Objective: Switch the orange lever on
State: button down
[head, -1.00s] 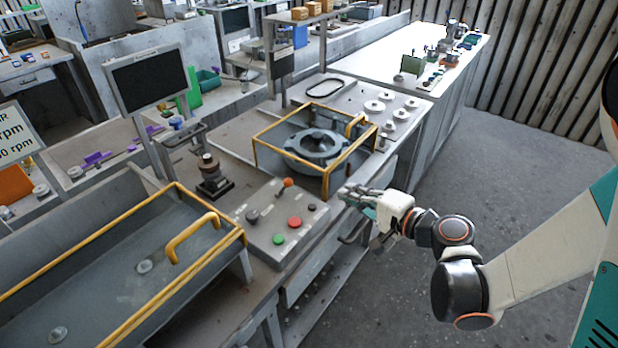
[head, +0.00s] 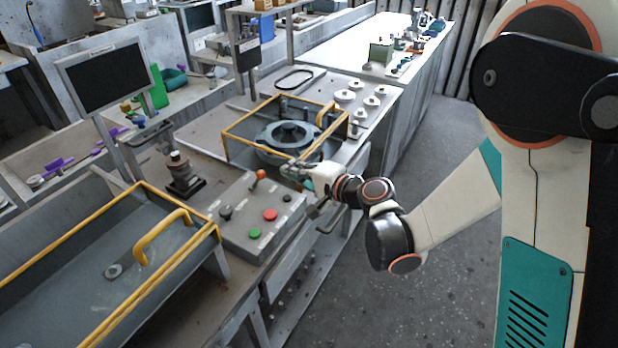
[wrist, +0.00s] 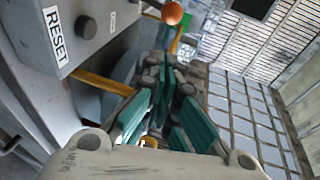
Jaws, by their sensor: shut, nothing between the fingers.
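The orange lever (head: 258,175) stands at the back edge of the grey control box (head: 284,231), its ball-shaped tip tilted up. My gripper (head: 290,170) is just right of the lever, near the box's back right corner and the yellow frame, apart from the lever. In the wrist view my gripper's teal fingers (wrist: 168,75) are shut and empty, below the orange ball. The lever's base is hidden or too small to make out.
The box also carries a green button (head: 255,233), a red button (head: 270,215) and a black knob (head: 226,212). A yellow-framed blower housing (head: 288,135) stands behind. A yellow-edged tray (head: 180,262) lies at left. Open floor is at right.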

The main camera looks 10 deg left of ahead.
aim_at(258, 180)
jog(key=shift+s+a+f+b, duration=0.1)
jog(key=shift+s+a, duration=0.1)
jog(key=shift+a, duration=0.35)
jog(key=shift+s+a+f+b, duration=0.1)
jog(key=shift+s+a+b, duration=0.05)
jog(key=shift+a, duration=0.4)
jog(key=shift+s+a+f+b, duration=0.1)
jog(key=shift+s+a, duration=0.1)
jog(key=shift+a, duration=0.35)
jog(key=shift+r, duration=0.15)
jog(key=shift+w+a+r+p, duration=0.1)
jog(key=shift+p, duration=0.25)
